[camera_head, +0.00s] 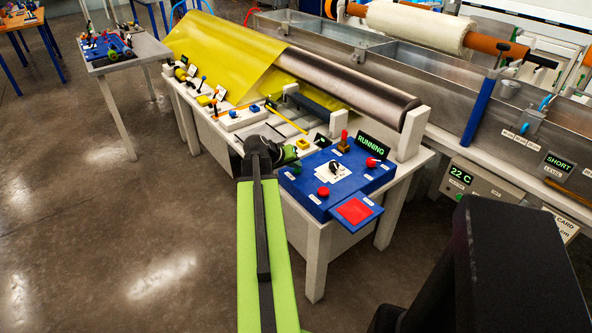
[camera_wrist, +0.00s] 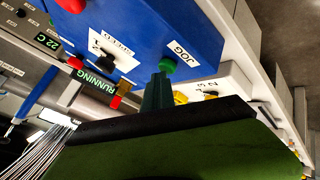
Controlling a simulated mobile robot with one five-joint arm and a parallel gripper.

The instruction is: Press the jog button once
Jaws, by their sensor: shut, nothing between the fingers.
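The jog button is a green round cap (camera_wrist: 167,65) on the blue control box (camera_wrist: 140,25), beside its white JOG label (camera_wrist: 183,54) in the wrist view. My gripper (camera_wrist: 159,90) is shut and empty, with its dark green fingertips just short of the green cap or against it; I cannot tell if they touch. In the head view my gripper (camera_head: 290,154) is at the left back edge of the blue control box (camera_head: 345,185). The jog button cannot be made out there.
The box also carries a red button (camera_head: 323,191), another red button (camera_head: 372,162), a black knob (camera_head: 334,167), a red-topped lever (camera_head: 344,140) and a red pad (camera_head: 354,211). A RUNNING display (camera_head: 372,147) stands behind. A yellow sheet and roller (camera_head: 350,90) lie beyond.

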